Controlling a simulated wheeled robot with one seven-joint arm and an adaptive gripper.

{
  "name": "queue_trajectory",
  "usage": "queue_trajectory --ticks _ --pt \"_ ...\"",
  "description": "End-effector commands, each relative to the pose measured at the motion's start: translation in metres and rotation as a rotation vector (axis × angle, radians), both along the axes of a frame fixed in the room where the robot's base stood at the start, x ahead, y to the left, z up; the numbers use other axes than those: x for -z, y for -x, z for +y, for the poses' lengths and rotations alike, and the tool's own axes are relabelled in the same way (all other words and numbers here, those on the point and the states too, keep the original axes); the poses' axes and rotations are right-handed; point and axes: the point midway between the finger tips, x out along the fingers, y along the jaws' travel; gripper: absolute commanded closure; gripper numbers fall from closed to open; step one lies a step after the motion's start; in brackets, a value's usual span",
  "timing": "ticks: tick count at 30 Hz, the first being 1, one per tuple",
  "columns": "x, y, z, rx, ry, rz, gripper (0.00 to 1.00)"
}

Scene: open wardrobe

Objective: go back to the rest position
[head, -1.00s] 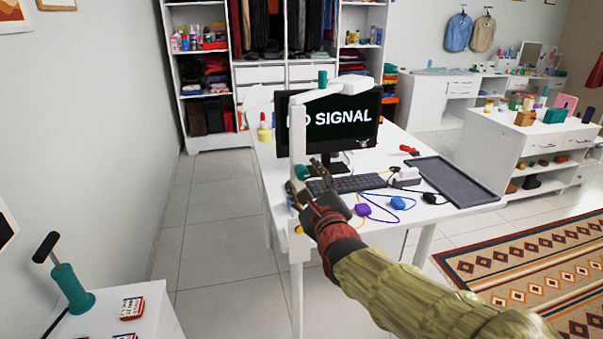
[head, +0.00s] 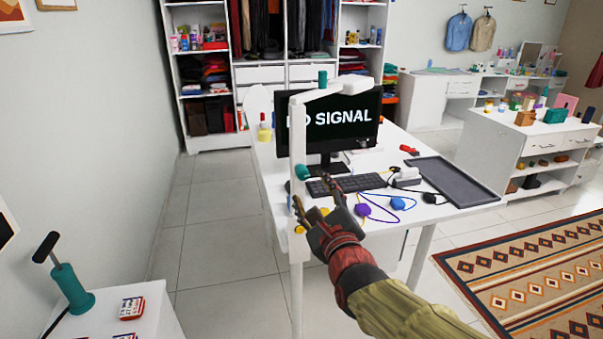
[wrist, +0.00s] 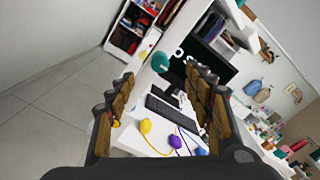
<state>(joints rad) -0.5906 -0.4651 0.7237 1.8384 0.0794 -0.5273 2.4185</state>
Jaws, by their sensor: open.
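My gripper (head: 312,208) is in front of the near-left corner of the white desk (head: 440,212), beside the white upright post (head: 298,150). Its fingers are spread apart in the wrist view (wrist: 160,105) and nothing is between them that I can see held. A teal knob (head: 303,172) on the post is just above the fingers. A yellow knob (wrist: 146,126), a purple one (wrist: 175,141) and a blue one (head: 397,203) are near the gripper on or at the desk edge.
A monitor (head: 345,115) reading "NO SIGNAL", a keyboard (head: 347,184) and a dark grey tray (head: 452,181) are on the desk.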

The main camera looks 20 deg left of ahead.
Motion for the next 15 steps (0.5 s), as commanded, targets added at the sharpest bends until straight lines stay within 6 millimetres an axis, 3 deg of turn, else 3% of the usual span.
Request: queue_trajectory --ticks 7,10,13,15 --pt "0.000 0.000 0.000 0.000 0.028 -0.017 0.48" --pt "0.007 0.000 0.001 -0.004 0.137 -0.053 0.48" --pt "0.031 0.003 0.001 -0.028 0.346 -0.084 0.48" --pt "0.061 0.009 -0.001 -0.067 0.533 -0.096 0.48"
